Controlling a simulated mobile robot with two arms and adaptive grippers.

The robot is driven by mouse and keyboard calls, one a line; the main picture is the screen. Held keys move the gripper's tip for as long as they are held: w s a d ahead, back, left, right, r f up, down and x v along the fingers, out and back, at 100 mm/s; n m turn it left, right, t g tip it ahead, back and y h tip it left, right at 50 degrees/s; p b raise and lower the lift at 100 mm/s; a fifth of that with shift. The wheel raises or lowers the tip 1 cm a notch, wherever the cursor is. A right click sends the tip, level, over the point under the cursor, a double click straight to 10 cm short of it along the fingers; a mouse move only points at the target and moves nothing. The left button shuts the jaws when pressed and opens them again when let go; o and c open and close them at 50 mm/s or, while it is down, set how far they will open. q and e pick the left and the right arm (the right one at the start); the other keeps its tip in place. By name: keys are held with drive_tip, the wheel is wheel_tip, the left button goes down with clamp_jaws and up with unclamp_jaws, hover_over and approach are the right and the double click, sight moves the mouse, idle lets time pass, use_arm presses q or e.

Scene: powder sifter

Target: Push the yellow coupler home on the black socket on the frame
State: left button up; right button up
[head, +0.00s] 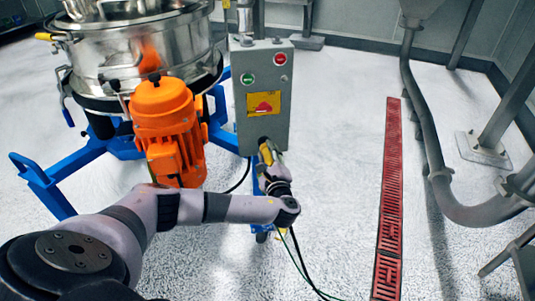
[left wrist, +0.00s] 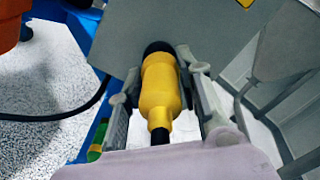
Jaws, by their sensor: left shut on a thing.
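The yellow coupler (head: 265,153) is at the lower front of the grey control box in the head view. In the left wrist view the coupler (left wrist: 160,88) lies between the two fingers of my left gripper (left wrist: 162,90), which is shut on it. Its far end meets the black socket (left wrist: 158,47) on the box's face, lined up with it; how deep it sits I cannot tell. A black cable end shows at the coupler's near end. In the head view my left gripper (head: 270,158) hides part of the coupler and the socket. My right gripper is not in view.
The grey control box (head: 262,85) has red and green buttons and a yellow label. An orange motor (head: 168,125) and steel sifter (head: 130,50) stand left on a blue frame (head: 45,185). Dark cables hang below the gripper. The floor around the red grate (head: 389,190) is clear.

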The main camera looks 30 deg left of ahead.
use_arm(q)
drive_tip(key=shift+a, duration=0.1)
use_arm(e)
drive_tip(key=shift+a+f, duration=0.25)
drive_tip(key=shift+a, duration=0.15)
use_arm(q)
drive_tip(key=shift+w+a, duration=0.15)
drive_tip(key=shift+w, duration=0.05)
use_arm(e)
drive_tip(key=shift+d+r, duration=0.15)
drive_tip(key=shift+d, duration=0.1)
use_arm(q)
drive_tip(key=shift+w, duration=0.1)
drive_tip(key=shift+w+a, duration=0.1)
drive_tip(key=shift+a, duration=0.05)
drive_tip(key=shift+w+a, duration=0.1)
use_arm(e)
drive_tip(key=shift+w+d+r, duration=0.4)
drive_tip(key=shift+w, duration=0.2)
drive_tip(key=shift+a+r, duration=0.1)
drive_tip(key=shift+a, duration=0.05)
